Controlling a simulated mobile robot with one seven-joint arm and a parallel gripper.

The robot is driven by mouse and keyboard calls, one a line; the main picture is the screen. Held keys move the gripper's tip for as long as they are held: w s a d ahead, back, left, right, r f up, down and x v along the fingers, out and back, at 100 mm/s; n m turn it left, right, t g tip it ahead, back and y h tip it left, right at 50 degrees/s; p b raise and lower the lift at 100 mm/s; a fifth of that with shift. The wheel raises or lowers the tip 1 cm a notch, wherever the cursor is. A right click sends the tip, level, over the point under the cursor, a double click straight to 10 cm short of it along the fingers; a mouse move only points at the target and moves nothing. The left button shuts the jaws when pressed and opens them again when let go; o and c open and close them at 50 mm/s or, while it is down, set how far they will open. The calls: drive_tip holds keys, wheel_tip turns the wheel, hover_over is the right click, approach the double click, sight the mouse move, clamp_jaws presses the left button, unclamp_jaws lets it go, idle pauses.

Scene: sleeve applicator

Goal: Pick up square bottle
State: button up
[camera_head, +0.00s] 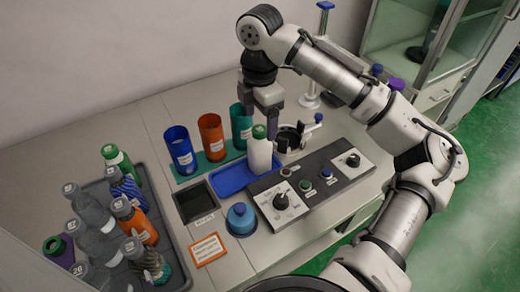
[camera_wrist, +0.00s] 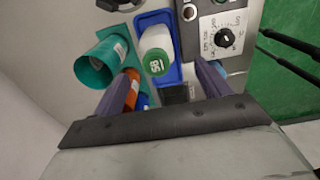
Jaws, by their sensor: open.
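A white bottle (camera_head: 260,157) with a green cap stands upright on a small blue tray (camera_head: 231,181) in the head view. It also shows in the wrist view (camera_wrist: 153,37), where a number is printed on its cap. Whether its body is square is hard to tell. My gripper (camera_head: 266,118) is open and empty, pointing down above and close behind the bottle. In the wrist view the fingers of my gripper (camera_wrist: 166,70) are spread, with the bottle beyond their tips. I see no finger clearly touching it.
Blue (camera_head: 181,150), orange (camera_head: 212,137) and teal (camera_head: 241,126) cups stand on a teal strip left of the bottle. A control panel (camera_head: 318,184) with knobs lies to the right. A dark crate (camera_head: 180,262) holds several bottles at the left.

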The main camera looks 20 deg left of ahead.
sight(259, 129)
drive_tip(key=shift+w+a+f+p, duration=0.15)
drive_tip(key=shift+f+p, duration=0.25)
drive_tip(key=shift+f, duration=1.35)
drive_tip(key=shift+w+f+p, duration=0.1)
drive_tip(key=shift+f+p, duration=0.3)
drive_tip(key=shift+f, duration=1.3)
drive_tip(key=c, duration=1.7)
drive_tip(key=shift+o, duration=0.2)
drive_tip(key=shift+r, duration=0.15)
